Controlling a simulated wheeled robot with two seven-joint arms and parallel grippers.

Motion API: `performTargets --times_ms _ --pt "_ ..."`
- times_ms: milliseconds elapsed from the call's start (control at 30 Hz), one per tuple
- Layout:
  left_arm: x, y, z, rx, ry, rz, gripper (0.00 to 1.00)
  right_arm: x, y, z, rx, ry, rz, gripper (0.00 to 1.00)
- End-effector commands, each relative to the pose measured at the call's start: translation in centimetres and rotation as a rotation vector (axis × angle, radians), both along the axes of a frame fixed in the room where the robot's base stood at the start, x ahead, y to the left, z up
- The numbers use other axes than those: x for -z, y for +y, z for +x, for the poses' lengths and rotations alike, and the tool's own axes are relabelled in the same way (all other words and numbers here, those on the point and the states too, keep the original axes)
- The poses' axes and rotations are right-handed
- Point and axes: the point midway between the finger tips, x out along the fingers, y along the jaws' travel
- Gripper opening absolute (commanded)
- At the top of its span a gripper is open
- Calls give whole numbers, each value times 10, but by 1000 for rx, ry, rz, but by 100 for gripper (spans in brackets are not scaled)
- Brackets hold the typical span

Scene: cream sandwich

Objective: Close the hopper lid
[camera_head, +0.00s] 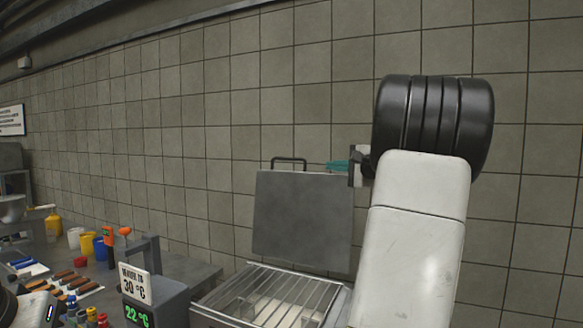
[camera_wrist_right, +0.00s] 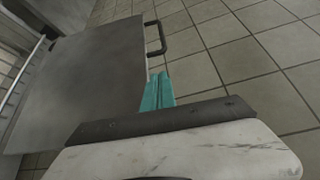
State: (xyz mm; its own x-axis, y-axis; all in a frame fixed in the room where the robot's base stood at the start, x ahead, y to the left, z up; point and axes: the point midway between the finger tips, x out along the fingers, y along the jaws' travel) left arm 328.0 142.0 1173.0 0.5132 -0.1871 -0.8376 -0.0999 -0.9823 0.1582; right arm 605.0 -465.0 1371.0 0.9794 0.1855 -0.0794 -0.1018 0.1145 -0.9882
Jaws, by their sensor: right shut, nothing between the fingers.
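The grey metal hopper lid (camera_head: 303,217) stands upright in the head view, open behind the hopper, with a dark handle (camera_head: 289,160) on its top edge. The hopper (camera_head: 265,297) shows a wire grate over its opening. My right gripper (camera_head: 338,165), with teal fingers, is shut and empty beside the lid's upper right corner. In the right wrist view the teal fingertips (camera_wrist_right: 158,76) are close to the lid's edge (camera_wrist_right: 90,75), with the handle (camera_wrist_right: 155,38) beyond them. I cannot tell whether they touch the lid. My left gripper is not in view.
A grey box with a 22 °C display (camera_head: 150,300) and a 30 °C sign (camera_head: 134,282) stands left of the hopper. Cups, bottles and sausage-like items (camera_head: 72,282) are on the counter further left. A tiled wall (camera_head: 180,130) stands behind the lid.

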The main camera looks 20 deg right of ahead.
Motion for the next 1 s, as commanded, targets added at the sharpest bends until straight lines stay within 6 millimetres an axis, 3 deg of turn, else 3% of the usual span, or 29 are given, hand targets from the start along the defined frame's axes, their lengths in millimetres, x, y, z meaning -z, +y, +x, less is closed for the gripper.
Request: performTargets --times_ms 500,700,1000 --pt "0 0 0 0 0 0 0 7 16 81 -2 0 1 0" --pt "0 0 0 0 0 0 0 7 19 94 -1 0 1 0" --pt "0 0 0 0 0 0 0 8 19 94 -1 0 1 0"
